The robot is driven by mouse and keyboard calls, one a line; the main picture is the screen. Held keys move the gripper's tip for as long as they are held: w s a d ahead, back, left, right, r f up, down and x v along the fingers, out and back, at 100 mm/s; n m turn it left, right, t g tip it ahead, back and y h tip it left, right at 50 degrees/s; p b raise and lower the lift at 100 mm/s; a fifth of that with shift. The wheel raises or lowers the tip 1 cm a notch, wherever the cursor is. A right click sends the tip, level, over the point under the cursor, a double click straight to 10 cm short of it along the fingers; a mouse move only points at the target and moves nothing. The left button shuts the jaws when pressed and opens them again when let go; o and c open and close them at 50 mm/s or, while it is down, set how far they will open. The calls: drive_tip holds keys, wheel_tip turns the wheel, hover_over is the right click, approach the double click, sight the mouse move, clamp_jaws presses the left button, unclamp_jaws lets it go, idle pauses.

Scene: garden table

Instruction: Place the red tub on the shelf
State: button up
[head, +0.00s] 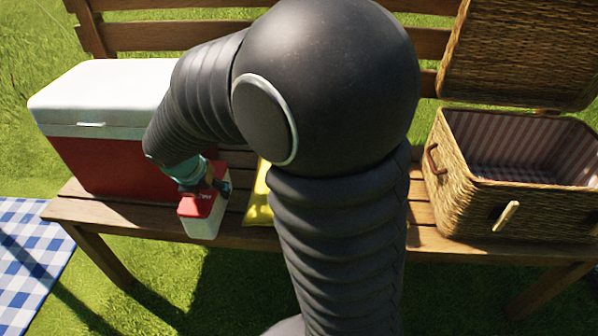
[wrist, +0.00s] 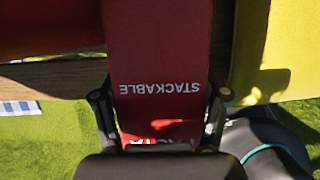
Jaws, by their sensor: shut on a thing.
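The red tub (head: 203,205) shows in the head view as a small box, red above and whitish below, at the bench's front edge. In the wrist view the red tub (wrist: 160,50) fills the middle, with "STACKABLE" printed on it upside down. My gripper (head: 204,186) is shut on the tub. In the wrist view one finger of my gripper (wrist: 161,112) lies along each side of it. I cannot tell whether the tub touches the bench or hangs above it. No separate shelf shows, only the wooden bench (head: 140,215).
A red cooler with a white lid (head: 100,105) stands left of the tub. A yellow thing (head: 258,205) lies right of it, partly hidden by my arm. An open wicker basket (head: 465,205) stands at right. A blue checked cloth (head: 30,250) lies on the grass.

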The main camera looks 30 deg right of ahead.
drive_tip(key=w+d+f, duration=0.1)
drive_tip(key=w+d, duration=0.4)
drive_tip(key=w, duration=0.2)
drive_tip(key=w+d+f, duration=0.2)
drive_tip(key=w+d, duration=0.3)
drive_tip(key=w, duration=0.2)
drive_tip(key=shift+w+d+f, duration=0.25)
drive_tip(key=shift+w+d, duration=0.1)
drive_tip(key=shift+w, duration=0.05)
drive_tip(key=shift+f, duration=0.1)
drive_tip(key=o, duration=1.5)
